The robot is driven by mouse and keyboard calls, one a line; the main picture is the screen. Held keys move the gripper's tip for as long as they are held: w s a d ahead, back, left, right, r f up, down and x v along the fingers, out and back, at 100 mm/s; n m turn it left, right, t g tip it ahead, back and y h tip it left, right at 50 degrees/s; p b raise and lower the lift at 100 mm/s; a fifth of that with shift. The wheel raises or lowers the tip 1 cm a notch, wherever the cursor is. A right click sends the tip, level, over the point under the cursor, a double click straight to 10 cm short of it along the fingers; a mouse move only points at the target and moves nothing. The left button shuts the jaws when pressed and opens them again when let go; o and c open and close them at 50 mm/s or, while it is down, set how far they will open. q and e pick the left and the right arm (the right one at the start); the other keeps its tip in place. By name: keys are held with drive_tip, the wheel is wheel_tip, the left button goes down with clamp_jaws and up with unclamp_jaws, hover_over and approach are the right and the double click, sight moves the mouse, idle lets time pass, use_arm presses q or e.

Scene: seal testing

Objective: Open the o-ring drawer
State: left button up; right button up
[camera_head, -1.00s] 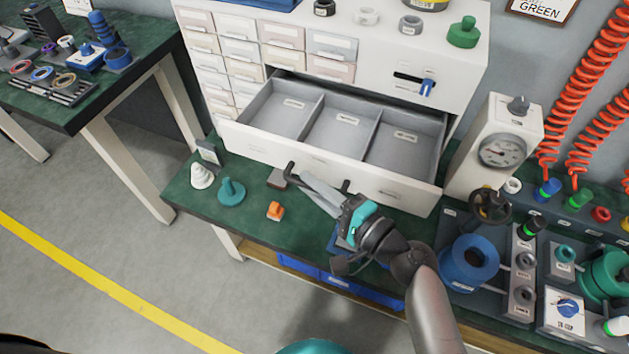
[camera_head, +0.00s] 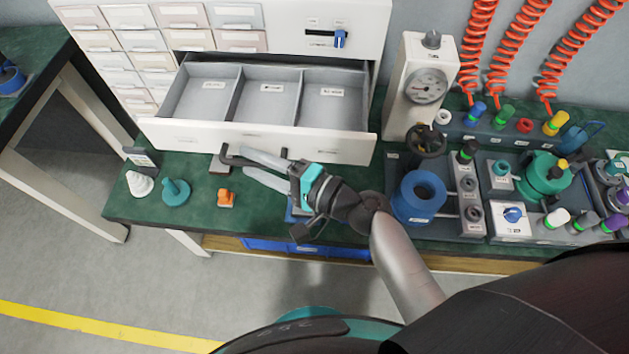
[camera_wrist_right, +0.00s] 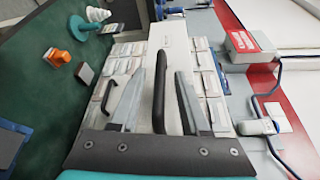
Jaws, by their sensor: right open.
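The o-ring drawer (camera_head: 150,133) stands pulled out of the white cabinet, showing three grey, empty-looking compartments. Its black bar handle (camera_head: 228,159) is on the drawer front, partly hidden by my right gripper (camera_head: 247,163). My right gripper is open, with its pale fingers at the handle. In the right wrist view, the black handle (camera_wrist_right: 185,90) shows between the fingers, and the right finger lies close to it. Contact cannot be told. My left gripper is not in view.
On the green bench, a white cone (camera_head: 139,184), a teal peg stand (camera_head: 175,192) and an orange piece (camera_head: 226,199) lie left of my gripper. Blue bins are under the bench.

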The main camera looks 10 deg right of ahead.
drive_tip(key=b+v, duration=0.1)
drive_tip(key=v, duration=1.3)
drive_tip(key=shift+d, duration=0.25)
drive_tip(key=shift+s, duration=0.15)
drive_tip(key=s+d+f+n+g+h, duration=0.1)
drive_tip(key=s+d+f+g+h, duration=0.15)
drive_tip(key=f, duration=0.65)
drive_tip(key=s+d+f+g+h, duration=0.1)
drive_tip(key=f+h, duration=0.2)
drive_tip(key=f, duration=0.7)
drive_tip(key=s+d+f+n+g+h, duration=0.1)
drive_tip(key=s+d+f+g+h, duration=0.1)
drive_tip(key=f, duration=0.7)
drive_tip(key=s+d+f+n+g+h, duration=0.2)
drive_tip(key=s+f+n, duration=0.3)
drive_tip(key=s+f, duration=0.2)
drive_tip(key=s+d+f+n+g+h, duration=0.2)
drive_tip(key=s+f+n, duration=0.3)
drive_tip(key=s+f, duration=0.3)
drive_tip(key=s+h, duration=0.1)
drive_tip(key=s, duration=0.2)
drive_tip(key=shift+s+d+f+n, duration=0.25)
drive_tip(key=shift+d+n, duration=0.15)
